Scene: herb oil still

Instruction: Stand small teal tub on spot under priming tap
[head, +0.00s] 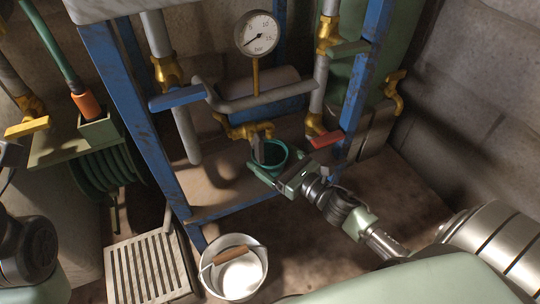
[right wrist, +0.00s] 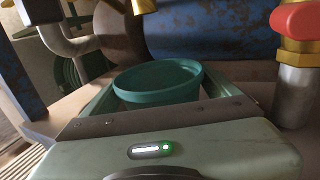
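The small teal tub (head: 270,154) is upright at the low shelf of the blue frame, just below and in front of a brass tap (head: 246,129). My right gripper (head: 281,170) reaches in from the lower right with its fingers around the tub. In the right wrist view the tub (right wrist: 158,84) sits between the two fingers, which appear to press on its sides. A brass end (right wrist: 143,5) shows above it. I cannot tell whether the tub's base touches the shelf, and any spot beneath it is hidden. My left gripper is not clearly in view.
A red-handled valve (head: 325,139) stands close right of the tub. A grey pipe (head: 265,103) and a gauge (head: 257,33) are above. A white bucket (head: 234,266) and slatted grate (head: 150,266) are on the floor. Blue frame legs (head: 138,125) flank the shelf (head: 215,190).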

